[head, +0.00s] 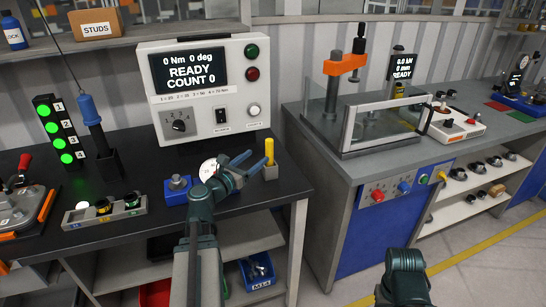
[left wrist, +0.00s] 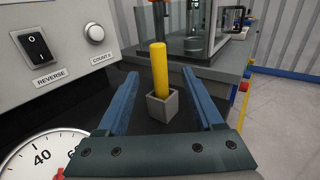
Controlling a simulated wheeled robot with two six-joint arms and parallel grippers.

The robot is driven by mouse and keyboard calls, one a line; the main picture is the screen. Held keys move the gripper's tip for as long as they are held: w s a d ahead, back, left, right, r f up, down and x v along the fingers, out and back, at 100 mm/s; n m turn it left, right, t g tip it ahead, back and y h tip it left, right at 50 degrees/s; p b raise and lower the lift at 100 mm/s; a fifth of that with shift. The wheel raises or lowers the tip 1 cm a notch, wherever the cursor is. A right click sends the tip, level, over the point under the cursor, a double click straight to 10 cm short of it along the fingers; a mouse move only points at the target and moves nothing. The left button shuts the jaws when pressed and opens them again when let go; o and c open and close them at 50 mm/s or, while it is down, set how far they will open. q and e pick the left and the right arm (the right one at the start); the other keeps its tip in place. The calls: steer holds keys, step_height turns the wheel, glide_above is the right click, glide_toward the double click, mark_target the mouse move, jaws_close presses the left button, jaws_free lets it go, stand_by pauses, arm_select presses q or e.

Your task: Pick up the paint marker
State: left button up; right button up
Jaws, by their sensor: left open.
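The paint marker (head: 269,151) is a yellow stick standing upright in a small grey square holder (head: 270,171) near the right end of the black bench. In the left wrist view the marker (left wrist: 160,70) rises from its holder (left wrist: 163,104), between and beyond my fingers. My left gripper (head: 248,166) is open and empty, just left of the marker in the head view. Its blue fingers (left wrist: 168,90) show spread apart in the left wrist view, with the marker in line with the gap. My right gripper is not clearly in view; only a dark green part of my arm shows at the lower right.
A gap separates the black bench from the grey press bench (head: 365,165) on the right.

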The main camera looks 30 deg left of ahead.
mark_target(267, 148)
arm_select(q)
steer(key=w, duration=0.6)
steer(key=shift+w+d, duration=0.25)
steer(key=shift+w, duration=0.1)
steer(key=w, duration=0.5)
steer(key=shift+d+f+b, duration=0.1)
steer(key=shift+f+b, duration=0.2)
jaws_close()
